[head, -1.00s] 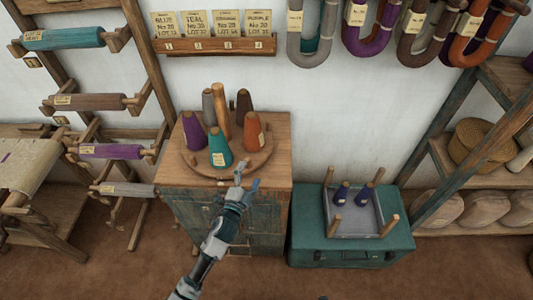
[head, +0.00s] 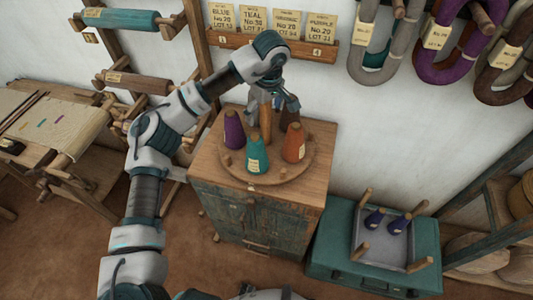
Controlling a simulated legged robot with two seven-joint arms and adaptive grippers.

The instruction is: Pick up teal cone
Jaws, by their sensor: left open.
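The teal cone (head: 257,157) stands upright at the front of a round wooden tray (head: 282,178) on top of a cabinet. It has a pale paper label. A purple cone (head: 234,131) stands left of it, an orange cone (head: 293,144) right of it. A wooden post (head: 265,124) rises from the tray's middle. My left gripper (head: 274,108) is open and points down over the back of the tray, behind the teal cone and close to the post. It partly hides the cones at the back. My right gripper is not in view.
The wooden cabinet (head: 255,212) has a clear front edge. A teal chest (head: 330,240) at right bears a grey tray with two small dark cones. Yarn racks stand at left. A label shelf (head: 325,52) and hanging yarn hanks are on the wall behind.

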